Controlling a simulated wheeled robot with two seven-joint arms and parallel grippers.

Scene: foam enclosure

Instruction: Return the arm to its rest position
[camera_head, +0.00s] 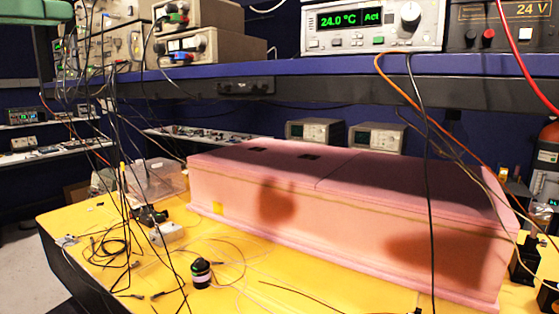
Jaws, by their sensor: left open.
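Neither of my arms nor either gripper can be made out in the head view. A long pink foam enclosure (340,222) stands closed on the yellow table (245,295). Its lid has two small dark openings near the left end and a seam across it. Two dark rounded shadows lie on its front face.
A blue shelf (300,82) crosses above the enclosure and carries a temperature controller (372,25) reading 24.0 °C. Cables hang down at left and right. A small black cylinder (202,272) and a clear bin (158,180) are on the table. The front middle holds only thin wires.

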